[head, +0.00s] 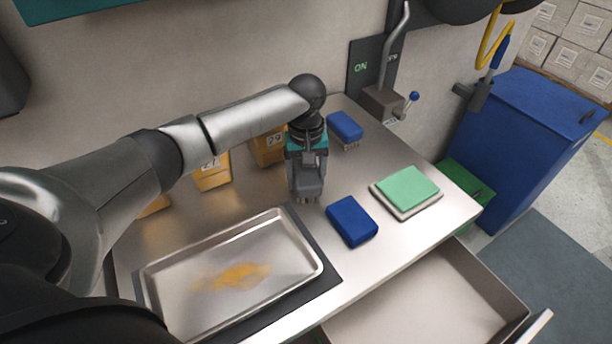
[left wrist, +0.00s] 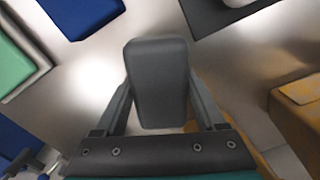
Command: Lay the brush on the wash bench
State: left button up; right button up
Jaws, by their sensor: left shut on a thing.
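A grey brush (head: 308,188) with short bristles on its underside is held in my left gripper (head: 308,168). In the left wrist view the brush is a grey block (left wrist: 158,82) between the two fingers (left wrist: 158,100), which are shut on it. The bristles point down over the steel wash bench (head: 378,165). I cannot tell whether they touch the bench top. My right gripper is not in view.
A tray (head: 312,262) with an orange smear lies on a dark mat. Blue blocks (head: 352,222) (head: 345,127), the rear one bristled, and a green pad (head: 408,187) lie to the right. Yellow numbered boxes (head: 268,148) stand behind. An open drawer (head: 425,305) juts out in front.

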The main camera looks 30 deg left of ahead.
aim_at(306, 170)
pick_arm(q)
jog(key=o, duration=1.4)
notch_tip(306, 170, up, 12)
jog(key=shift+r+p, duration=0.1)
jog(key=shift+p, duration=0.95)
